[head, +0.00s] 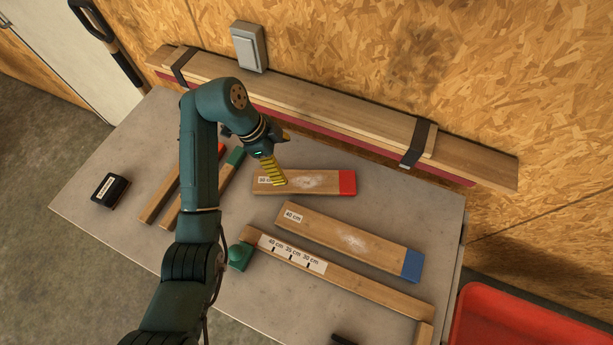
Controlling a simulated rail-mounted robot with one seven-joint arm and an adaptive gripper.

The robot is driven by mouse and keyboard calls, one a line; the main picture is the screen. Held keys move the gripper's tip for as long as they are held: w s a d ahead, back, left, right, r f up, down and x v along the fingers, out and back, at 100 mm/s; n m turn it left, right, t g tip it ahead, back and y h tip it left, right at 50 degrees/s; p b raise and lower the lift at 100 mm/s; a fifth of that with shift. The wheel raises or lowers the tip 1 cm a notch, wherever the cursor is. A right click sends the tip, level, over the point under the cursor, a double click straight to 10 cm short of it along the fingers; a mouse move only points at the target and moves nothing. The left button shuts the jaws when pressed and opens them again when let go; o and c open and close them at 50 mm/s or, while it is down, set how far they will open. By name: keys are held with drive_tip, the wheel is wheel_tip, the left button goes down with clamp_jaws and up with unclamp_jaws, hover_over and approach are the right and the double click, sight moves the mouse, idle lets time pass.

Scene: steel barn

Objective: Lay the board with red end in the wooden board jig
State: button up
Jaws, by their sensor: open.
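The board with red end (318,182) lies flat near the back middle of the table, its red end to the right. A white label at its left end is partly hidden by my gripper (273,177). My gripper is open, with yellow fingers pointing down at the board's left end; I cannot tell whether they touch it. The wooden board jig (375,287) seems to be the long strip in front, marked 40, 35 and 30 cm, with a wooden piece (424,334) at its right end. A blue-ended board (345,238) lies between the red-ended board and this strip.
Two narrow strips lie at left, one orange-red-tipped (160,197), one green-tipped (234,158). A green knob (240,256) sits at the jig's left end. A black box (110,190) stands far left. Strapped planks (310,112) line the wall. A red bin (530,320) is lower right.

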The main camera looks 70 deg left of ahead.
drive_tip(key=b, duration=0.4)
hover_over(304, 181)
drive_tip(key=s, duration=0.3)
drive_tip(key=f, duration=0.6)
drive_tip(key=shift+w+a+f, duration=0.15)
drive_tip(key=shift+a+f, duration=0.15)
drive_tip(key=shift+a, duration=0.1)
drive_tip(key=shift+w+d+f+p, duration=0.15)
drive_tip(key=shift+w+f+p, duration=0.2)
drive_tip(key=shift+f, duration=0.25)
drive_tip(key=b+x, duration=0.1)
drive_tip(key=x, duration=0.4)
drive_tip(key=shift+w+f, duration=0.1)
drive_tip(key=shift+f, duration=0.1)
drive_tip(key=c, duration=1.2)
